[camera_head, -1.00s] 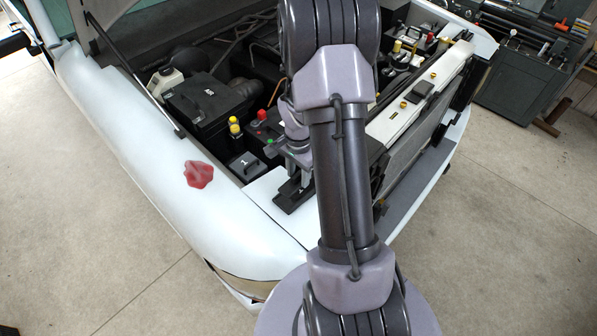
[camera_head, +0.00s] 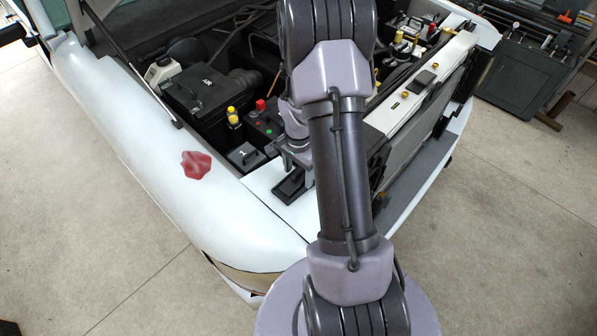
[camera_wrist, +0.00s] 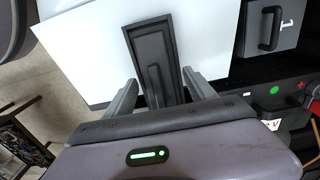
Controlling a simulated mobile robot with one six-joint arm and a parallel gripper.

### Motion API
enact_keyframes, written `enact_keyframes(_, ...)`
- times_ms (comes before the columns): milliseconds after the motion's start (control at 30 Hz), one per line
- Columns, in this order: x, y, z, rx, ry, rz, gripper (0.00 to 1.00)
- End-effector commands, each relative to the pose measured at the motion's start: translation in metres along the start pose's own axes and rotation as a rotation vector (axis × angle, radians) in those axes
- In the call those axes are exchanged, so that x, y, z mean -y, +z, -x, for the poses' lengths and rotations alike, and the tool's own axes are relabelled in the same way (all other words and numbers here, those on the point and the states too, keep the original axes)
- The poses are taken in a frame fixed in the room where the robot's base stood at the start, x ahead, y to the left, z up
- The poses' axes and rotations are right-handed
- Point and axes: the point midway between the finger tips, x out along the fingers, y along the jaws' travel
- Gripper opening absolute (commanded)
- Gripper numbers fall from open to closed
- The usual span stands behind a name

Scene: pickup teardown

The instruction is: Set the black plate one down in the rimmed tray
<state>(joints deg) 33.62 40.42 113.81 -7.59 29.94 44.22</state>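A dark rimmed tray (camera_wrist: 133,37), long and narrow, lies on the white panel in the wrist view. A narrow black bar-like piece (camera_wrist: 155,82) sits within its outline; whether it rests in the tray or hangs just above it, I cannot tell. My gripper (camera_wrist: 160,76) has its two grey fingers spread on either side of this piece, with gaps visible. A dark plate with a handle and a white 1 (camera_wrist: 273,38) sits at the upper right; it also shows in the head view (camera_head: 245,157). In the head view my arm partly hides the gripper (camera_head: 294,165) and tray.
The open engine bay lies beyond, with a black box (camera_head: 200,90), yellow caps (camera_head: 233,117) and a dark unit with red and green knobs (camera_head: 264,122). A red cloth (camera_head: 196,165) lies on the white fender.

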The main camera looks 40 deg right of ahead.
Motion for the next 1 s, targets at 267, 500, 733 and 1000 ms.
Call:
enact_keyframes(267,0.001,-0.001,0.010,-0.001,-0.002,-0.001,0.65)
enact_keyframes(500,0.002,-0.001,0.078,-0.005,-0.006,0.000,0.65)
enact_keyframes(733,0.001,-0.001,0.147,-0.004,-0.004,0.000,0.65)
enact_keyframes(1000,0.000,0.000,0.175,-0.001,-0.001,0.000,0.65)
